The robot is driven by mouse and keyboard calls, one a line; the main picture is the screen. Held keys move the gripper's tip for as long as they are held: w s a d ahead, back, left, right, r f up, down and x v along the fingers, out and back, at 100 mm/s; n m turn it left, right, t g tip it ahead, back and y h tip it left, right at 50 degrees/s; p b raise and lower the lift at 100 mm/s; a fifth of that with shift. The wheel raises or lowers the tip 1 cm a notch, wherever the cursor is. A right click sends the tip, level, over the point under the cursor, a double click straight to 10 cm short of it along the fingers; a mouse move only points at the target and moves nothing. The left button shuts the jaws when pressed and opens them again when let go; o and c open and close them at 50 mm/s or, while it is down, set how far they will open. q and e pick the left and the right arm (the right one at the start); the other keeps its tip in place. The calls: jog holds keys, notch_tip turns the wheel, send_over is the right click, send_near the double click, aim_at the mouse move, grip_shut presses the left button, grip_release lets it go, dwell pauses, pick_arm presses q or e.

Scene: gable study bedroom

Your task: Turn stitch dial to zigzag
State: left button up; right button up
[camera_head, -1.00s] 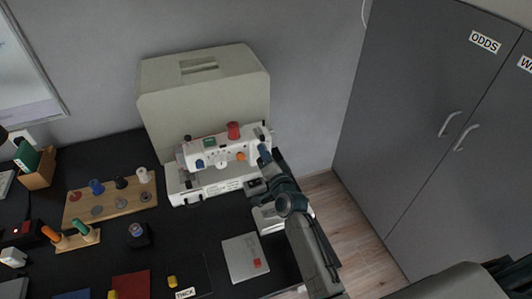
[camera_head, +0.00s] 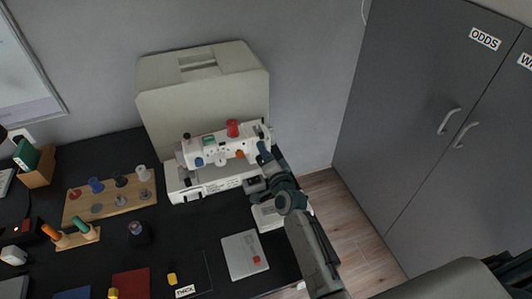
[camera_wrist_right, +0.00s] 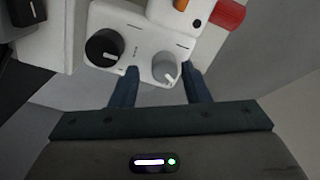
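The white sewing machine (camera_head: 215,177) stands against its beige case at the back of the black desk. My right gripper (camera_head: 264,150) is at the machine's right end. In the right wrist view its two blue fingers (camera_wrist_right: 160,70) are apart, with a grey dial (camera_wrist_right: 165,67) between their tips. The dial carries a white pointer mark, and I see no clear contact. A larger black dial (camera_wrist_right: 103,47) with a white mark sits to its left, outside the fingers. I cannot read which dial is for stitches. My left gripper is not in view.
The beige case (camera_head: 205,95) rises behind the machine. A red spool (camera_head: 232,128) stands on top. A wooden spool board (camera_head: 110,200) is to the left, and a grey pad (camera_head: 243,252) lies in front. Grey cupboards (camera_head: 430,120) stand at right.

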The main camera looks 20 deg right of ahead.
jog(key=shift+w+r, duration=0.1)
jog(key=shift+r, duration=0.3)
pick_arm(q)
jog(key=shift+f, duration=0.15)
